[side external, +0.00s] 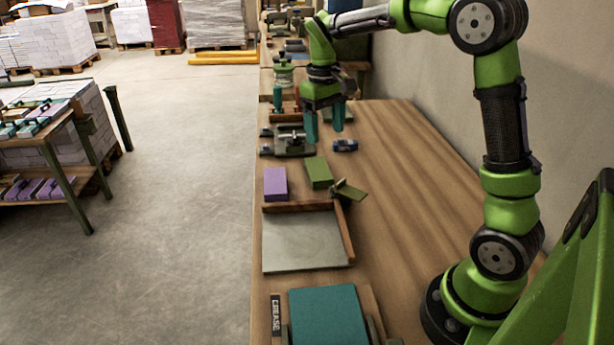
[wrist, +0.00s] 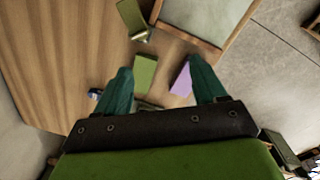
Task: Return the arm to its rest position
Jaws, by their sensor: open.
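My gripper (side external: 325,125) is open, with two teal fingers pointing down above the wooden bench (side external: 405,165). Nothing shows between its fingers. In the wrist view, my gripper (wrist: 160,90) spreads its fingers over a green block (wrist: 145,72) and a purple block (wrist: 181,80). In the side view, the purple block (side external: 275,183) and the green block (side external: 318,172) lie side by side on the bench, in front of my gripper and apart from it. My arm bends up from its base at the right and reaches over the bench.
A grey tray (side external: 300,262) with wooden edges and a small green piece (side external: 348,190) at its corner lies nearer. A teal pad (side external: 328,318) is at the front. A clamp-like device (side external: 293,140) and a small blue item (side external: 345,145) sit near my gripper. The bench's right side is clear.

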